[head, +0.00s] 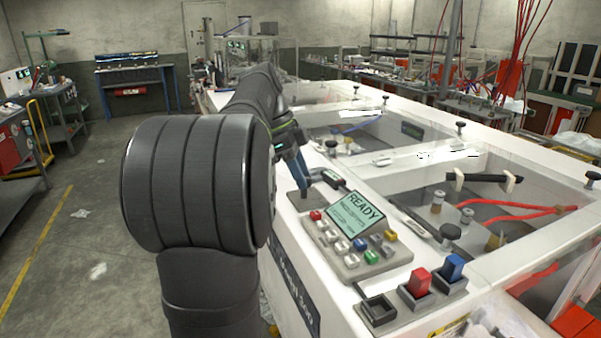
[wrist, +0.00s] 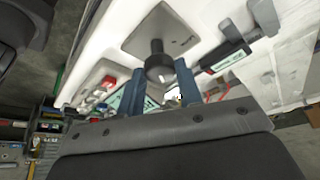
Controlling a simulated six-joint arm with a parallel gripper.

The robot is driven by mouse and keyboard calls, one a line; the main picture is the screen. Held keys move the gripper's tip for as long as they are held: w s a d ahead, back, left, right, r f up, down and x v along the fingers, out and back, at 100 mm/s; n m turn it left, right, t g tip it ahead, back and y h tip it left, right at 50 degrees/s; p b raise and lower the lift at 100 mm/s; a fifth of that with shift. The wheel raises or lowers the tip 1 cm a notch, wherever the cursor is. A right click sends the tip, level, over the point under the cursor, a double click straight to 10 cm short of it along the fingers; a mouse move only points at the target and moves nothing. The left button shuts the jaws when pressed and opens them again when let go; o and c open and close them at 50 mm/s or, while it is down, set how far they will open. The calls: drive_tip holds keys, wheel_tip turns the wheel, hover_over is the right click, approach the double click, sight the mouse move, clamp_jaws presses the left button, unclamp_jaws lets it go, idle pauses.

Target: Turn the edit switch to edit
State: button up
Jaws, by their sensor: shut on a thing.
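The edit switch shows in the wrist view as a black round knob (wrist: 158,64) on a short stem, standing out from a grey plate (wrist: 140,40). The plate's label is too small to read. My gripper (wrist: 160,84) has its two blue fingers on either side of the knob and is shut on it. In the head view my gripper (head: 300,172) reaches down over the grey plate (head: 296,203) on the white cabinet top. There the knob is hidden or too small to make out, so which way it points cannot be told.
A button panel (head: 345,248) with a READY screen (head: 357,212) stands close to the plate. A red switch (head: 418,281) and a blue switch (head: 453,267) are at the front. A black-handled part (wrist: 225,60) lies beside the plate. The cabinet's glove openings are behind.

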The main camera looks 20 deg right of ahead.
drive_tip(key=shift+w+m+g+y, duration=0.1)
drive_tip(key=shift+m+g+y, duration=0.25)
drive_tip(key=shift+m, duration=0.95)
drive_tip(key=o, duration=1)
drive_tip(key=shift+v, duration=3.65)
drive_tip(key=shift+d, duration=0.1)
